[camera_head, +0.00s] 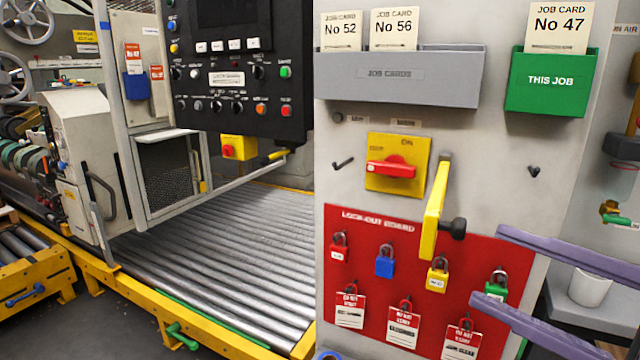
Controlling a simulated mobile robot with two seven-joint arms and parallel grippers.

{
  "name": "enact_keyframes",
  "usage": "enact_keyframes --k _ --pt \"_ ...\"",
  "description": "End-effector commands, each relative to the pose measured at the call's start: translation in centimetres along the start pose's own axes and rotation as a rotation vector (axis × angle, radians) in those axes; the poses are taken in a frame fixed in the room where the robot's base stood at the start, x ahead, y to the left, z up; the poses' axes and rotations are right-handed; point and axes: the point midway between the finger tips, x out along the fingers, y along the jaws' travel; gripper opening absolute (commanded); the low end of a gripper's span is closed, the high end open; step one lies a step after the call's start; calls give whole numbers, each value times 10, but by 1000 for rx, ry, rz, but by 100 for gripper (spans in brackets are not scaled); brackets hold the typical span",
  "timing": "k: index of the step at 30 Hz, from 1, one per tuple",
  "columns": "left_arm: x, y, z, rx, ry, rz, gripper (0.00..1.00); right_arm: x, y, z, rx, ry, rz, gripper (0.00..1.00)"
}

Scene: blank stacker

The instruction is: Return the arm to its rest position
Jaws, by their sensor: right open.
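My right gripper (488,265) reaches in from the right edge as two long purple fingers, spread apart and empty. It is in front of the red lock-out board (460,232). The green padlock (497,286) on the board shows between the fingers in the picture, near the lower fingertip; I cannot tell whether they touch. The rest of my right arm is out of the picture. My left gripper is not in view.
A yellow bar (436,212) with a black knob stands out from the panel left of my fingers. A red switch handle (392,167) sits on a yellow plate. The grey card holder (400,92) and green holder (552,100) are above. A roller bed (215,250) lies left.

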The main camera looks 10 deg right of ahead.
Motion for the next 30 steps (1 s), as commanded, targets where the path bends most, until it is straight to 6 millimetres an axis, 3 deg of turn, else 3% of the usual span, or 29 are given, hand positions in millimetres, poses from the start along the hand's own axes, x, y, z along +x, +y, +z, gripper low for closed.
enact_keyframes --k 1,5,11,17,23,24,30 --pt "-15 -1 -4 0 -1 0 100 6 11 1 79 -105 19 60" --pt "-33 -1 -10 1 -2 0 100 4 9 18 305 -409 28 60" --pt "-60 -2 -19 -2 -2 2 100 -31 -16 15 686 -846 -36 60" --pt "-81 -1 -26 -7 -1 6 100 -78 -46 -29 1008 -1183 -172 60" --pt "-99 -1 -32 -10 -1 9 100 -122 -59 -95 1252 -1434 -345 60" --pt "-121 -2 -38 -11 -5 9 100 -120 -36 -102 1240 -1431 -341 60" --pt "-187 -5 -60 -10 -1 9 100 -117 26 -128 1232 -1430 -341 60"
